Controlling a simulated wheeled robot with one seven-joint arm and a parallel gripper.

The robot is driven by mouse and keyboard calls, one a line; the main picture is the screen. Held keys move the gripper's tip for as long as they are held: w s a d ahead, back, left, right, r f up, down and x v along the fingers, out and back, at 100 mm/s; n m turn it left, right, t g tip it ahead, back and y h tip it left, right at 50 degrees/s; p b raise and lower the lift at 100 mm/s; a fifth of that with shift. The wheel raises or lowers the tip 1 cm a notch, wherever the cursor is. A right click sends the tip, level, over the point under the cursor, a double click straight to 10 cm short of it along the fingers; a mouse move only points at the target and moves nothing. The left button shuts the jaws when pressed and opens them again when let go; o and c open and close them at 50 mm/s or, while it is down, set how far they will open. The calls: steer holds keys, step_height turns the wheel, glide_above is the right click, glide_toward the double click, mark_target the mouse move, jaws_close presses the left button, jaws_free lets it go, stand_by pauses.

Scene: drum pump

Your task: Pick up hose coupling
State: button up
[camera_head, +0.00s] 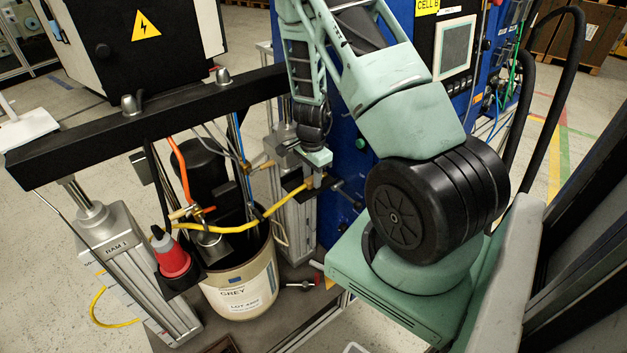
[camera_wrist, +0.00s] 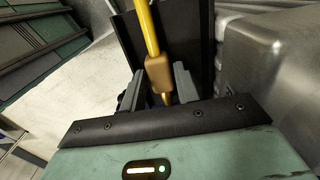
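The hose coupling (camera_wrist: 158,75) is a small tan-brown block at the end of a yellow hose (camera_wrist: 146,28). In the wrist view it lies between the two fingers of my gripper (camera_wrist: 158,88), with a gap seen on both sides. The fingers look apart and not closed on it. In the head view my gripper (camera_head: 314,170) is at the right end of the yellow hose (camera_head: 250,223), beside the blue cabinet. The coupling (camera_head: 316,179) is small there and partly hidden by the gripper.
The blue cabinet (camera_head: 345,150) stands close to my gripper. A grey metal body (camera_wrist: 270,75) is close on the right in the wrist view.

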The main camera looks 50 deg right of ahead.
jaws_close()
